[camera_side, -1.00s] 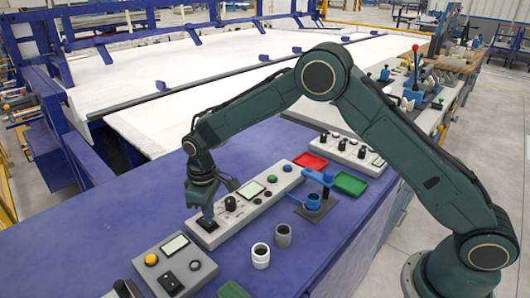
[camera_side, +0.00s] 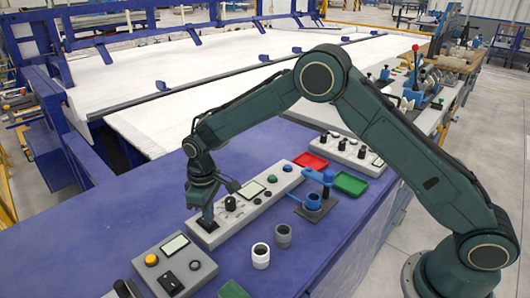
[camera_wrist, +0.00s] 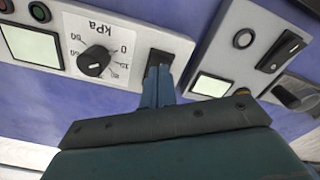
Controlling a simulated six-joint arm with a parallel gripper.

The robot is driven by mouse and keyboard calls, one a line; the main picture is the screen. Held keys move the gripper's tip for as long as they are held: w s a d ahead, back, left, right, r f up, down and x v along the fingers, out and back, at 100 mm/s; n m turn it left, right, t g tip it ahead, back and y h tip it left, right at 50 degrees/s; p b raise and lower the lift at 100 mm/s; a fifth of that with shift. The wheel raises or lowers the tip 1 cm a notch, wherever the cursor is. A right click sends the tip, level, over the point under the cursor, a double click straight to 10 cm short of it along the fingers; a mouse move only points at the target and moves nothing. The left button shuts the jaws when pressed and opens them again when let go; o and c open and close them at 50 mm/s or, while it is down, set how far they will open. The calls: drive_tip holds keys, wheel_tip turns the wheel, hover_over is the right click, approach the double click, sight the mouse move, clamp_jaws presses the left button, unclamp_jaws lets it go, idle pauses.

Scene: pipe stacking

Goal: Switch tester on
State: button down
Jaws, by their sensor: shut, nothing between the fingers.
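The tester is a long light-grey panel (camera_side: 250,207) on the blue bench, with a display, a black knob and round buttons. It also shows in the wrist view (camera_wrist: 130,22), where its dial (camera_wrist: 95,60) is marked kPa. A black rocker switch (camera_wrist: 160,60) sits at the panel's end, beside the dial; in the side view it is at the near left end (camera_side: 208,227). My gripper (camera_side: 208,221) is shut and empty, pointing down over this switch. In the wrist view the fingertips (camera_wrist: 158,72) overlap the switch and partly hide it. I cannot tell whether they touch, or the switch's position.
A second grey box (camera_side: 175,265) with a yellow button, display and black switch stands close at the near left. Two cups, white (camera_side: 261,256) and grey (camera_side: 283,236), stand to the right. A blue stand (camera_side: 315,196), red tray (camera_side: 310,161) and green tray (camera_side: 350,183) lie beyond.

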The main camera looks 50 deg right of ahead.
drive_tip(key=shift+f, duration=0.75)
idle(0.7)
drive_tip(key=shift+r, duration=3.55)
